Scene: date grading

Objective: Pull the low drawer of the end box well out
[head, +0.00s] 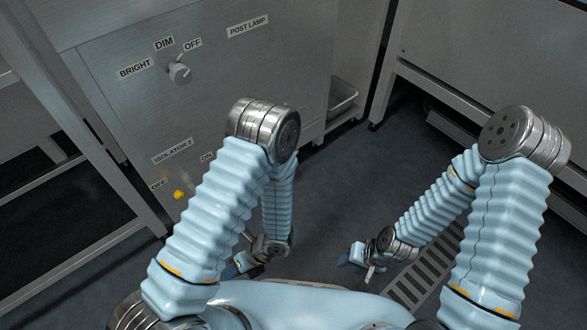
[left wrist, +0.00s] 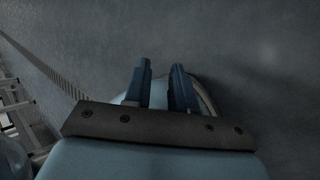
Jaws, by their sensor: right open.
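The end box is most likely the grey metal cabinet (head: 110,60) on the left, with a dim knob and an isolator on its face. No drawer front can be made out on it; my left arm covers part of its lower face. My left gripper (head: 238,268) hangs low in front of the cabinet, apart from it. In the left wrist view its two blue fingers (left wrist: 162,72) stand apart with nothing between them. My right gripper (head: 354,256) is open and low over the floor, right of the left one, and holds nothing visible.
A metal tray (head: 342,98) sits in an open bay at the cabinet's right. A steel table frame (head: 75,130) stands at the left, and a large metal bench (head: 480,55) at the right. A floor grating (head: 425,270) lies beneath my right arm. Dark floor between is clear.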

